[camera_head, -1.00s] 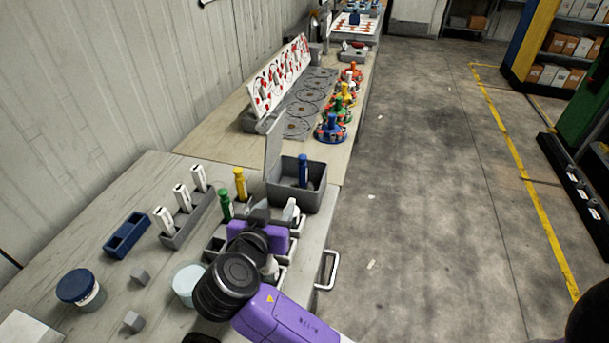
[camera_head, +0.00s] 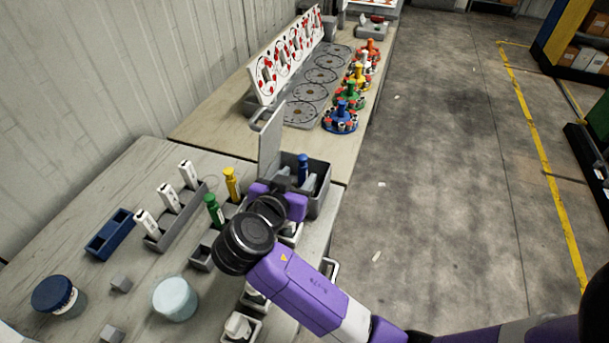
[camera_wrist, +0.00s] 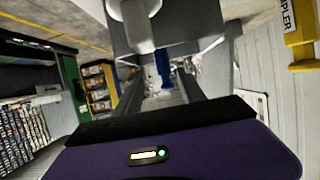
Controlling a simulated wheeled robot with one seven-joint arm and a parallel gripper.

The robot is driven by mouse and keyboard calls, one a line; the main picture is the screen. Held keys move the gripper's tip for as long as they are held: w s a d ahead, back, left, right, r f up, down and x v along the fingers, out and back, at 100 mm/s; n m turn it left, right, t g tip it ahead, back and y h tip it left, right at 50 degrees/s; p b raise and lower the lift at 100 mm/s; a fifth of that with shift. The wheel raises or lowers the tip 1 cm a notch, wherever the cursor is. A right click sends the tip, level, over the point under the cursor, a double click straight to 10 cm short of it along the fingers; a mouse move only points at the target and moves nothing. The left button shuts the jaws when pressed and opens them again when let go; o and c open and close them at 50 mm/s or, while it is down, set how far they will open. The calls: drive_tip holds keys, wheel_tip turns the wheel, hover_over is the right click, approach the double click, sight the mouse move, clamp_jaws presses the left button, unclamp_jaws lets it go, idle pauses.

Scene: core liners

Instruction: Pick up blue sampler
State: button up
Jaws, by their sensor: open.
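The blue sampler (camera_head: 303,168) stands upright in a grey box (camera_head: 322,196) with a raised lid (camera_head: 270,145). In the wrist view a blue part of it (camera_wrist: 164,66) shows beyond and between my fingers. My gripper (camera_head: 287,182) is at the near left side of the box, close to the blue sampler, with its jaws open. The sampler's lower part is hidden by the box and my gripper.
A green sampler (camera_head: 214,211) and a yellow sampler (camera_head: 232,184) stand left of my gripper. White samplers fill a grey rack (camera_head: 176,216). A blue tray (camera_head: 109,234), a blue-lidded jar (camera_head: 58,296) and a pale round container (camera_head: 175,299) are on the table. Open floor lies right.

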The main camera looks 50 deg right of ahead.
sight(301, 169)
drive_tip(key=x, duration=0.2)
drive_tip(key=p+x, duration=0.1)
drive_tip(key=x, duration=0.3)
drive_tip(key=shift+w+d+f+p, duration=0.15)
drive_tip(key=shift+w+f+p, duration=0.05)
drive_tip(key=shift+w+p, duration=0.2)
drive_tip(key=shift+c, duration=0.2)
clamp_jaws()
